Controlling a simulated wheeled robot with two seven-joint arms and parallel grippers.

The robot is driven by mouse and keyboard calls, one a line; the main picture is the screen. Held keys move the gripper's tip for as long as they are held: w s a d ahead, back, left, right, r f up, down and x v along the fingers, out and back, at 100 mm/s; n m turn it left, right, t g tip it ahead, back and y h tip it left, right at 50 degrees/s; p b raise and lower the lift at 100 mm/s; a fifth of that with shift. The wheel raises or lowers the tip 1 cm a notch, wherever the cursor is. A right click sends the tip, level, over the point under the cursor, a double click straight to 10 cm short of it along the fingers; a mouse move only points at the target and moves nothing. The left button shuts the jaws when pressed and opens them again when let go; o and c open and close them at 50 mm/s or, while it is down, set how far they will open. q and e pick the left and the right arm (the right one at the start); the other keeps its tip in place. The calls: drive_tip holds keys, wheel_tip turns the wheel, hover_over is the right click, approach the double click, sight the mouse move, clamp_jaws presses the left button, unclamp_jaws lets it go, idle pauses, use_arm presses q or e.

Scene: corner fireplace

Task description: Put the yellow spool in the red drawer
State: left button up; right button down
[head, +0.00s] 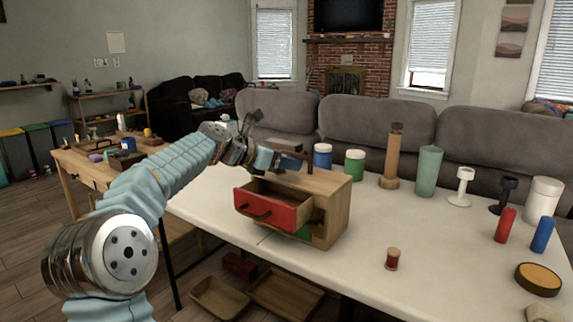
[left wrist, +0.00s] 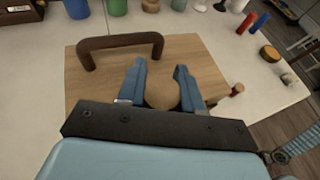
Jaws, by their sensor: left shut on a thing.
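The red drawer (head: 272,205) is pulled out of the front of a small wooden cabinet (head: 334,205) on the white table. My left gripper (head: 279,160) is above the cabinet's top, by its dark handle. In the left wrist view my left gripper (left wrist: 160,70) is shut on a round wooden end (left wrist: 162,92), which fits the yellow spool. Its yellow thread is hidden in both views. The inside of the drawer shows partly and looks empty. My right gripper is not in view.
A red spool (head: 392,258) stands on the white table (head: 440,270) right of the cabinet. Blue and green jars (head: 354,163), a tall wooden mill (head: 392,160) and a green vase (head: 428,170) stand behind. The cabinet's brown handle (left wrist: 120,42) rises near my fingers.

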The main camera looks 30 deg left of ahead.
use_arm(q)
drive_tip(key=shift+f, duration=0.25)
drive_tip(key=shift+f, duration=0.55)
drive_tip(key=o, duration=1)
drive_tip(key=shift+r, duration=0.3)
drive_tip(key=v, duration=1.2)
drive_tip(key=shift+r+b, duration=0.2)
drive_tip(key=shift+b, duration=0.15)
